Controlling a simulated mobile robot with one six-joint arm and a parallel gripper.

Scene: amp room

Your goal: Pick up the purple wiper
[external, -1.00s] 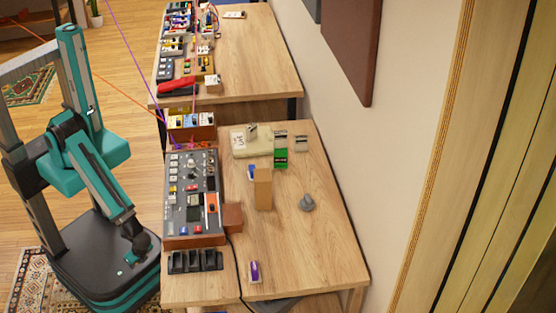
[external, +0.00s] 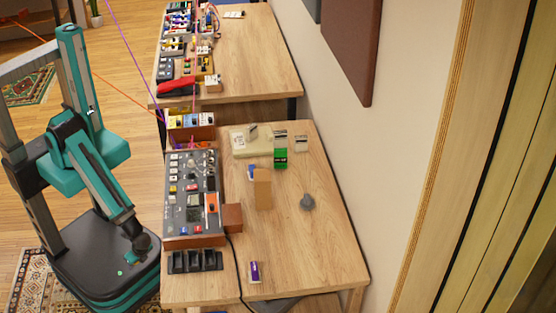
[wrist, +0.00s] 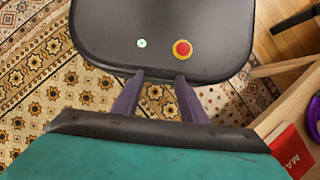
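A small purple and white block (external: 254,271), which looks like the purple wiper, stands near the front edge of the near wooden table (external: 310,255). My gripper (wrist: 160,88) is open and empty in the wrist view, with its two fingers apart over my own base and a patterned rug. In the external view my arm is folded down over my base, left of the table and apart from the purple block; its fingers cannot be made out there. A purple rounded thing (wrist: 314,118) is cut off at the right edge of the wrist view; I cannot tell what it is.
A mixer (external: 193,195) and black pedals (external: 195,261) line the table's left side. A tan block (external: 263,190) and grey item (external: 306,201) stand further back. A dark cable runs left of the purple block. A red book (wrist: 287,150) shows at lower right in the wrist view.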

